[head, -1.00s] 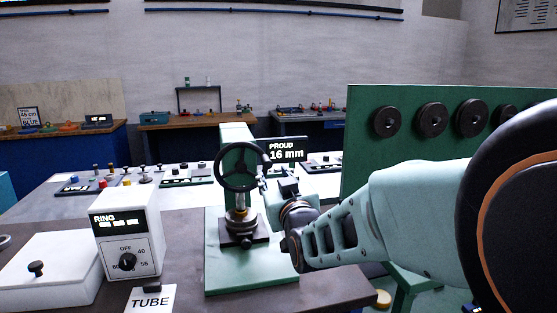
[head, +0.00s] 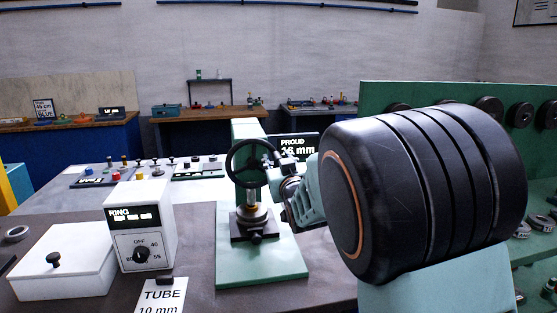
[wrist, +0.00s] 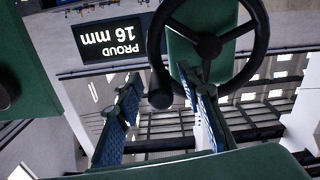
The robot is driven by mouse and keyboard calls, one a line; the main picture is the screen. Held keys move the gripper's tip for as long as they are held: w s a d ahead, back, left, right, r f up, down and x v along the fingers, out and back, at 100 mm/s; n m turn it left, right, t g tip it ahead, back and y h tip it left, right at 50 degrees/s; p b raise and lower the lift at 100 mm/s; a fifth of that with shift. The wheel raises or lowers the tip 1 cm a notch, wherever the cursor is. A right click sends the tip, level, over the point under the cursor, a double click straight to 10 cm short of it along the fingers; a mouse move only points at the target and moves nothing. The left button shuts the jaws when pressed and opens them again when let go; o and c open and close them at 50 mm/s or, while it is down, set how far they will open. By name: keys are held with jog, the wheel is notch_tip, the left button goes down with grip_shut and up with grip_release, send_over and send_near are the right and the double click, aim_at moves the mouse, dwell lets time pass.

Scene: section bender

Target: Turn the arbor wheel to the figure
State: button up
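The black three-spoked arbor wheel (head: 232,165) stands upright on the green press (head: 262,262). Its rim also shows in the wrist view (wrist: 262,42), with a dark knob (wrist: 160,100) at its edge. The display (head: 298,147) behind it reads PROUD 16 mm, and appears upside down in the wrist view (wrist: 102,38). My gripper (wrist: 160,82) is open, its blue-padded fingers apart, with the knob between them in the picture; I see no clear contact. In the head view my gripper (head: 272,163) is at the wheel's right side, partly hidden by my arm.
A white RING box (head: 140,235) with a dial and a white lidded box (head: 62,262) stand to the left. A card (head: 160,297) reads TUBE 10 mm. A green board (head: 375,97) with black rollers stands at the right, partly behind my arm.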

jog(key=shift+c, duration=0.4)
grip_shut()
jog(key=shift+f+b, duration=0.15)
jog(key=shift+b, duration=0.2)
jog(key=f+m+b, duration=0.1)
jog(key=b, duration=0.2)
jog(key=shift+d, duration=0.2)
jog(key=shift+f+m+b, duration=0.75)
jog(key=shift+m+b, duration=0.7)
jog(key=shift+b, duration=0.8)
jog(key=shift+f+m+b, duration=0.75)
jog(key=shift+m+b, duration=0.7)
jog(key=shift+b, duration=0.75)
jog(key=shift+a, duration=0.1)
